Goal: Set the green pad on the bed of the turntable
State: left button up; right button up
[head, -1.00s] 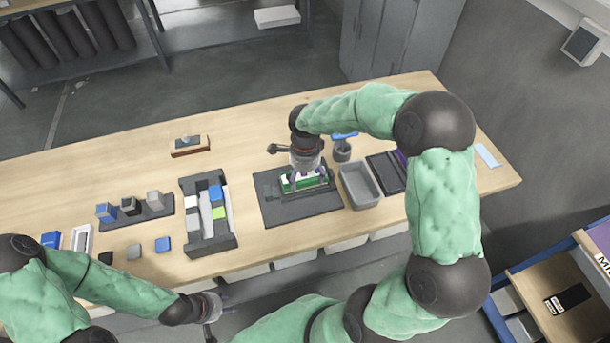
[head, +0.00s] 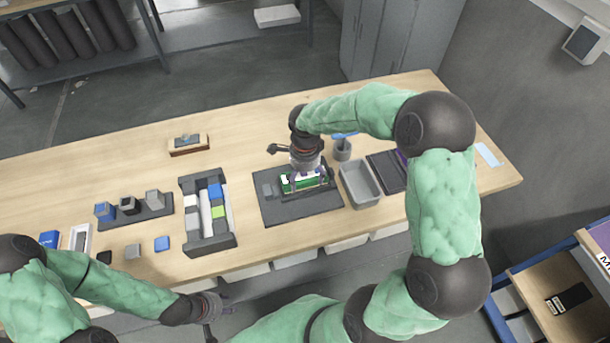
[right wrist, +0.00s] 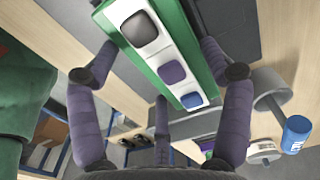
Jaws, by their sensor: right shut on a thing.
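My right gripper (head: 305,176) is over the dark mat (head: 270,212), shut on a green-sided block (head: 292,187). In the right wrist view this block (right wrist: 145,55) has a white face with a black, a purple and a blue square, and the gripper's fingers (right wrist: 155,62) lie along its sides. I cannot tell whether the block touches the mat. A light green square (head: 219,212) sits in the dark rack (head: 222,243) among white and blue ones. I cannot tell which thing is the turntable. My left gripper (head: 213,311) is apart from everything near the front edge, its fingers spread.
A grey bin (head: 360,185) and a grey cup (head: 342,151) stand close right of the mat. A stand with small cubes (head: 130,212) is at left. The table's back left is mostly clear.

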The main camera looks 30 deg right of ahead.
jog(key=shift+f, duration=0.2)
dwell(0.5)
jog(key=o, duration=1.4)
jog(key=shift+r, duration=0.1)
jog(key=shift+r+p, duration=1.9)
jog(key=shift+r, duration=1.5)
jog(key=shift+r, duration=0.1)
